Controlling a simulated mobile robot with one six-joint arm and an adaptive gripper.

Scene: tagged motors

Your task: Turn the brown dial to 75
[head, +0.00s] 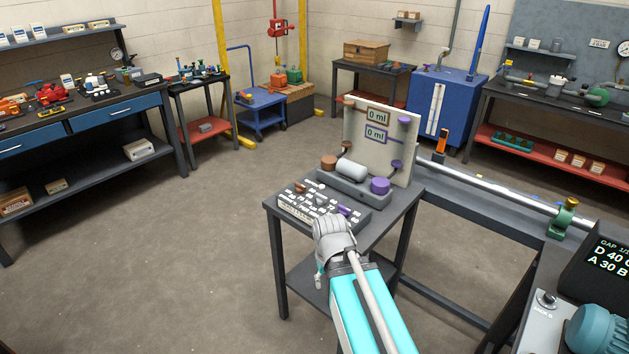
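A sloped control panel (318,207) with printed numbers lies on the front of a small dark table. A small brown knob, which looks like the brown dial (300,188), sits on the panel's left part. A small purple knob (344,211) sits on its right part. The numbers are too small to read a setting. My gripper (332,232) is the grey end of my arm, at the front edge of the panel, to the right of and nearer than the brown dial. Its fingers cannot be made out. It hides part of the panel's front edge.
A workbench with a screen (606,256) and a teal motor (597,328) is at right. Floor at left is clear.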

